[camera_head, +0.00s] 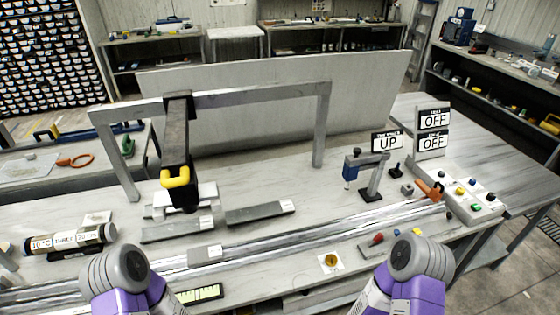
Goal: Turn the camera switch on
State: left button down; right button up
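Two signs stand at the back right of the bench, an upper OFF sign (434,118) and a lower OFF sign (432,142). Their small header text is too small to read surely. I cannot tell which is the camera switch. My two arms show only as grey and purple links at the bottom edge, left and right. Neither gripper is in view.
A sign reading UP (387,141) stands behind a small blue-headed stand (372,185). Long metal rails (300,229) cross the bench. A grey frame (320,120) with a black and yellow device (178,155) rises at left.

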aim_at(491, 197)
jog(key=z, duration=1.35)
